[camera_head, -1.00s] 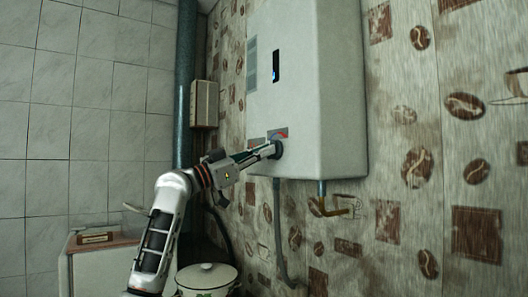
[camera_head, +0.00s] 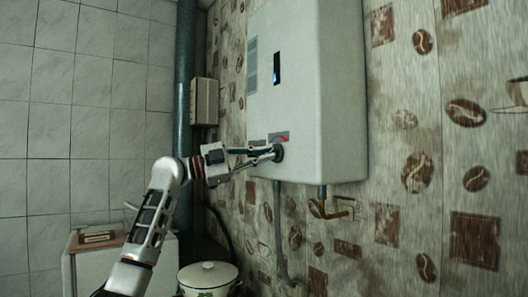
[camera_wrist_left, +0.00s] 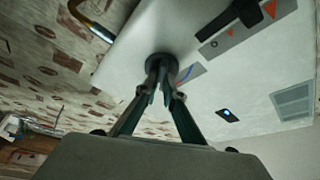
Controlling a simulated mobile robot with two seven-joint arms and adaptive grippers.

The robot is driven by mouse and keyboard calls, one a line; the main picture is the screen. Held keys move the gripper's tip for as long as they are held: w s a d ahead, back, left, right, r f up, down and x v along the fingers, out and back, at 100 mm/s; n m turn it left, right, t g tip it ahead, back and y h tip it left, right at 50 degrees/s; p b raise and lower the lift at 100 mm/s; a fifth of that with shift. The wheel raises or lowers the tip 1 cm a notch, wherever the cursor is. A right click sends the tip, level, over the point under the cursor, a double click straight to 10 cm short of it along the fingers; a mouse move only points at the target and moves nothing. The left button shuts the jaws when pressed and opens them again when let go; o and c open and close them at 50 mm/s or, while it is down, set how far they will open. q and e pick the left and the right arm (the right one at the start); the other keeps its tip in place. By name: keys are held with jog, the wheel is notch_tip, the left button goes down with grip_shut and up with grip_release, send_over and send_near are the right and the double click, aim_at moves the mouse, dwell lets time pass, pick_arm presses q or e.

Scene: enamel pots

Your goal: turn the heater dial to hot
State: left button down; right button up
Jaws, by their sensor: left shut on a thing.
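The white heater (camera_head: 318,90) hangs on the patterned wall. Its round dark dial (camera_head: 278,152) is low on the front face, below a small grey label with a red and blue arc (camera_head: 279,138). My left gripper (camera_head: 270,153) is shut on the dial, coming from the left. In the left wrist view the fingertips (camera_wrist_left: 161,78) close in on the dark dial (camera_wrist_left: 162,62), and part of the coloured arc shows beside it. The dial's pointer cannot be made out. My right gripper is not in view.
A dark bar-shaped control (camera_wrist_left: 238,17) sits on the heater near the dial. A brass pipe (camera_head: 338,212) and a grey hose (camera_head: 280,235) hang below. A lidded white pot (camera_head: 208,278) stands lower left, near a vertical green pipe (camera_head: 185,90).

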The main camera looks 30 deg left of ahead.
pick_arm(q)
jog(key=shift+m, duration=0.3)
jog(key=c, duration=2.2)
grip_release()
jog(key=shift+o, duration=0.2)
jog(key=v, duration=1.2)
jog(key=shift+r, duration=0.15)
jog(key=shift+s, duration=0.1)
